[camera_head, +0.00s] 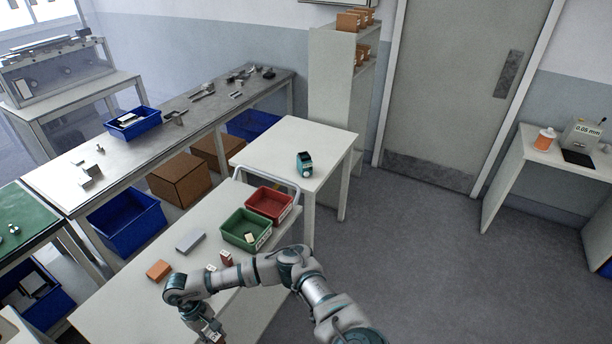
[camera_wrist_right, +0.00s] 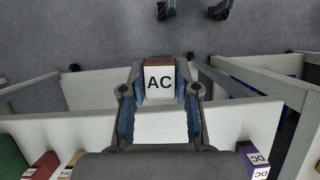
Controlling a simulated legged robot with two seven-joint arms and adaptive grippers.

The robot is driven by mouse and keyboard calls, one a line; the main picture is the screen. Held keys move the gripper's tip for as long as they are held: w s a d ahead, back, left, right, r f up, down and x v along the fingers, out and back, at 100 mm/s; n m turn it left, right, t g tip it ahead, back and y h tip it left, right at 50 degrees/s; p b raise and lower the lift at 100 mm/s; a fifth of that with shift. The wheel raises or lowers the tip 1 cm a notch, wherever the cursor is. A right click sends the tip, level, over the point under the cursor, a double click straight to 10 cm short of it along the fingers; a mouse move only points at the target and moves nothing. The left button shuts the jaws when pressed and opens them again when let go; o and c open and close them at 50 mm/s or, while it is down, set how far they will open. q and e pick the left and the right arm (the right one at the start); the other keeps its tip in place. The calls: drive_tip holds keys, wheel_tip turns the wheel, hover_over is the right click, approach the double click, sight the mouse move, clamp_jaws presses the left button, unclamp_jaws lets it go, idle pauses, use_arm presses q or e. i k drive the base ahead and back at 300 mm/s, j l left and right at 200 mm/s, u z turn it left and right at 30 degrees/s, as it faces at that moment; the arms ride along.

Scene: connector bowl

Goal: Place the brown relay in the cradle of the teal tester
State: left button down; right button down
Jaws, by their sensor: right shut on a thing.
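My right gripper (camera_wrist_right: 160,100) is shut on a brown relay (camera_wrist_right: 160,64) in the right wrist view. The relay's white face marked "AC" points at the camera, with a thin brown edge above it. In the head view my right gripper (camera_head: 211,331) hangs low over the front of the near white table, and the relay cannot be made out clearly. The teal tester (camera_head: 305,163) stands on the farther white table, well away from the gripper. Its cradle is too small to make out. My left gripper is not in view.
On the near table (camera_head: 120,306) are a green bin (camera_head: 247,230), a red bin (camera_head: 270,203), an orange block (camera_head: 158,270), a grey block (camera_head: 190,240) and a dark red relay (camera_head: 226,258). A purple "DC" relay (camera_wrist_right: 254,160) shows in the wrist view. The tester's table is otherwise clear.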

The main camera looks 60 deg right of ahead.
sight(304, 164)
drive_tip(key=l+u, duration=0.1)
drive_tip(key=l, duration=0.85)
drive_tip(key=l+u, duration=0.15)
drive_tip(key=l, duration=0.75)
drive_tip(key=k+l+u, duration=0.1)
drive_tip(key=l, duration=0.85)
